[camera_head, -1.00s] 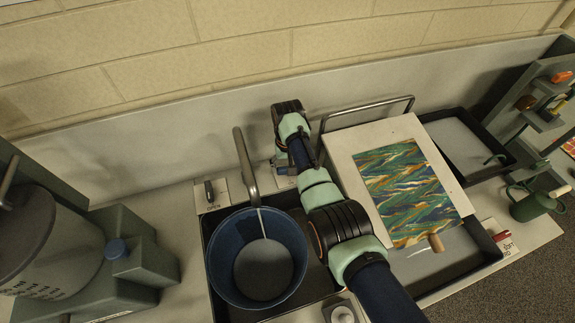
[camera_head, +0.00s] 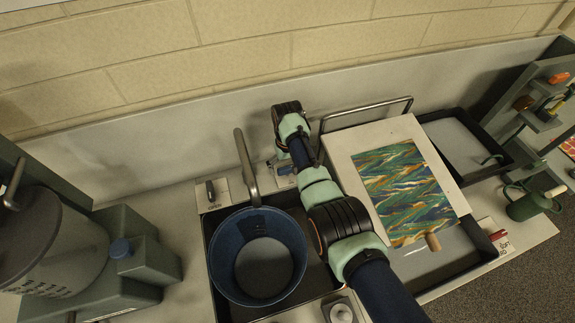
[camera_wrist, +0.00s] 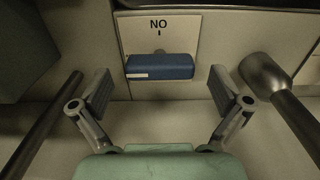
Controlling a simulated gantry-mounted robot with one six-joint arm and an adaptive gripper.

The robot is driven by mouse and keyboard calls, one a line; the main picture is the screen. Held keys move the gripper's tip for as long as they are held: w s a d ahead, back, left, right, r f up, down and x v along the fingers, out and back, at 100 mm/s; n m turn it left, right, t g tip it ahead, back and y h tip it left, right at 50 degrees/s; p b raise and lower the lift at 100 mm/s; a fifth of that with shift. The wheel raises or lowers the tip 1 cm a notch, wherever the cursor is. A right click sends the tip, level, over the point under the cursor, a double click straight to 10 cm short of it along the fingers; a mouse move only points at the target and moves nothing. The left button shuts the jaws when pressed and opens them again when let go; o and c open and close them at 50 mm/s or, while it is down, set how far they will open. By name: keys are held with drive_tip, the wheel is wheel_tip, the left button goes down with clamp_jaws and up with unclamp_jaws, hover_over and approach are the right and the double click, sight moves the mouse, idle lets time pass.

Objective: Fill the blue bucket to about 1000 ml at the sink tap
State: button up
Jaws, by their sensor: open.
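The blue bucket (camera_head: 222,248) stands upright in a dark sink basin (camera_head: 308,285). The grey tap spout (camera_head: 243,160) ends over its rear rim, and no stream shows below it. The bucket's inside shows a grey round surface; I cannot read a water level. My gripper (camera_wrist: 160,92) is open and empty, behind the sink to the right of the tap. In the wrist view its fingers stand apart on either side, just short of a blue lever (camera_wrist: 160,67) on a plate marked "ON", upside down in that view. In the head view my arm partly hides this plate.
A second lever on a labelled plate (camera_head: 211,195) sits left of the tap. A large grey vessel (camera_head: 50,240) stands on the far left. A board with a marbled sheet (camera_head: 405,190) lies over a tray to the right of my arm. A tool rack (camera_head: 540,125) stands far right.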

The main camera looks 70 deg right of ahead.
wheel_tip(320, 180, up, 12)
idle(0.3)
idle(0.9)
